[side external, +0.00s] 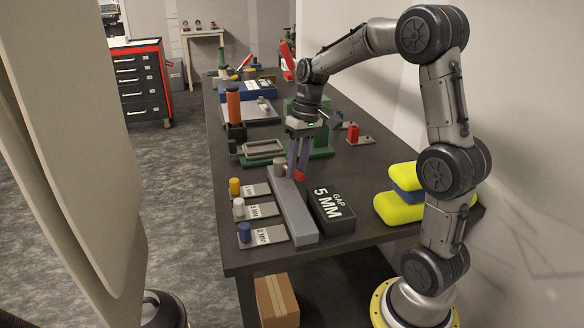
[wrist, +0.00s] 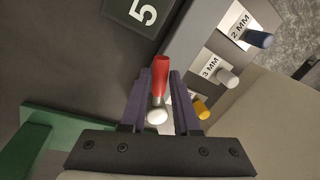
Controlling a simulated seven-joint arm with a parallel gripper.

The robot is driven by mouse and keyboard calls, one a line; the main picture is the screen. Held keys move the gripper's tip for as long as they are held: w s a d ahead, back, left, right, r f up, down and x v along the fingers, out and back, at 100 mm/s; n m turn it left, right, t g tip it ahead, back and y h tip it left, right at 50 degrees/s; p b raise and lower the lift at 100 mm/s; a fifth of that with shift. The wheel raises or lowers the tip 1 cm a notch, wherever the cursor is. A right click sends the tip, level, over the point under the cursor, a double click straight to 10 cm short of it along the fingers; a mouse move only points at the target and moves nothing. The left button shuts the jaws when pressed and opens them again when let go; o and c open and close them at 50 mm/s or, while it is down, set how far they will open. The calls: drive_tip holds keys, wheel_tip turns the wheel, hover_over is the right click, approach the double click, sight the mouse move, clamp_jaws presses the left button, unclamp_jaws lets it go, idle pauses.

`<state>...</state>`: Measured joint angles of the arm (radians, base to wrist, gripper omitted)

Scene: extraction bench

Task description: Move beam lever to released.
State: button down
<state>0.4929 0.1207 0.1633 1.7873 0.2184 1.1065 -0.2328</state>
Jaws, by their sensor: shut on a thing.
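My gripper (side external: 298,172) points down above the bench, beside the long grey bar. Its two purple fingers (wrist: 160,84) are shut on a red-handled rod with a metal shank and a pale rounded end (wrist: 160,70). The red end (side external: 300,177) shows at the fingertips in the side view. I cannot tell whether this rod is the beam lever or whether it is joined to anything. A green machine (side external: 322,152) stands just behind the gripper and is partly hidden by it. No lever marked as the beam lever is readable.
A black "GAP 5 MM" block (side external: 331,208) stands right of the grey bar (side external: 293,215). Labelled plates with yellow, white and blue knobs (side external: 262,232) lie left. Yellow and blue pads (side external: 398,205) are stacked right. A small red-topped piece (side external: 353,133) sits behind.

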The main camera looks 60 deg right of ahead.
drive_tip(key=d+n, duration=0.1)
drive_tip(key=n, duration=0.1)
drive_tip(key=d+n, duration=0.1)
drive_tip(key=n, duration=0.1)
drive_tip(key=shift+d+n+g, duration=0.25)
drive_tip(key=shift+n+g, duration=0.05)
drive_tip(key=shift+g, duration=0.1)
drive_tip(key=shift+w+d+r+n+g, duration=0.15)
drive_tip(key=shift+d+n, duration=0.25)
drive_tip(key=shift+n, duration=0.35)
drive_tip(key=shift+w+d+f+n+g, duration=0.1)
drive_tip(key=shift+d+n, duration=0.25)
drive_tip(key=shift+n, duration=0.45)
drive_tip(key=shift+w+d+r+n+g, duration=0.15)
drive_tip(key=shift+d+n, duration=0.25)
drive_tip(key=shift+n, duration=0.35)
drive_tip(key=shift+f, duration=0.1)
drive_tip(key=c, duration=0.7)
unclamp_jaws()
drive_tip(key=shift+s, duration=0.1)
drive_tip(key=shift+o, duration=0.2)
wheel_tip(320, 180, up, 14)
drive_tip(key=w+d, duration=0.1)
drive_tip(key=d, duration=0.1)
drive_tip(key=shift+d+f, duration=0.2)
drive_tip(key=shift+f, duration=0.05)
drive_tip(key=shift+w, duration=0.1)
